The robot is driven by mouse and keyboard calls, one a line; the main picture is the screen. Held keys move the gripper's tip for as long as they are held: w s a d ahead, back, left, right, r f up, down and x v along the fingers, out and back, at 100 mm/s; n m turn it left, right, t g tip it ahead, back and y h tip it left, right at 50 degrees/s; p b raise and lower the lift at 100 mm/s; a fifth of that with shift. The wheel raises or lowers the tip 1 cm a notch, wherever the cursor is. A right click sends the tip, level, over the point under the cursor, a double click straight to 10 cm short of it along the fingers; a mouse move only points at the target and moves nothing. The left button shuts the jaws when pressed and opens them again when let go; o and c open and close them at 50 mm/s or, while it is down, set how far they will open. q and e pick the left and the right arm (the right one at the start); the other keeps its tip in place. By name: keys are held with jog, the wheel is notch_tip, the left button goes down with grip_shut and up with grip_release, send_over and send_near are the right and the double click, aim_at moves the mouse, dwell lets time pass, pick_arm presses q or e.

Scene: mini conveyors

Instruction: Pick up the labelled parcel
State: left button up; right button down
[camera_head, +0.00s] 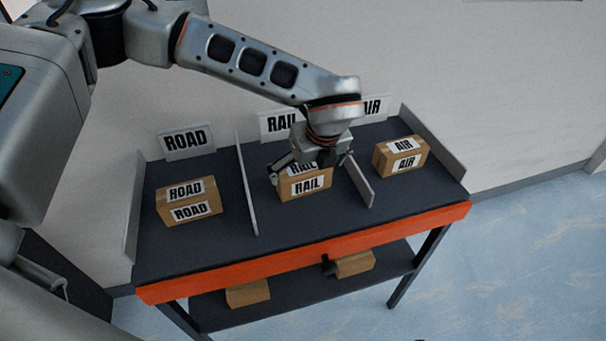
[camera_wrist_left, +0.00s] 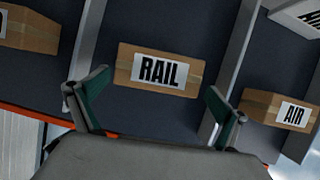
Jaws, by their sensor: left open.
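Three brown labelled parcels lie on the dark table, one per lane. The ROAD parcel (camera_head: 163,209) is in the left lane, the RAIL parcel (camera_head: 327,184) in the middle and the AIR parcel (camera_head: 386,166) in the right. My left gripper (camera_head: 310,165) is over the RAIL parcel and hides part of its top. In the left wrist view the RAIL parcel (camera_wrist_left: 126,68) lies ahead of the open, empty fingers (camera_wrist_left: 158,100). The AIR parcel also shows there at the right (camera_wrist_left: 259,106). My right gripper is not in view.
Thin upright dividers (camera_head: 247,190) and (camera_head: 358,183) part the lanes. ROAD (camera_head: 187,141), RAIL (camera_head: 279,125) and AIR (camera_head: 374,107) signs stand at the back. An orange rail (camera_head: 300,252) edges the front. Two brown boxes (camera_head: 248,293) and (camera_head: 355,264) are on the lower shelf.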

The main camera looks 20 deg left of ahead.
pick_arm(q)
jog(key=x, duration=0.5)
jog(key=shift+a, duration=0.1)
jog(key=shift+r, duration=0.1)
jog(key=c, duration=1.2)
jog(key=shift+o, duration=0.2)
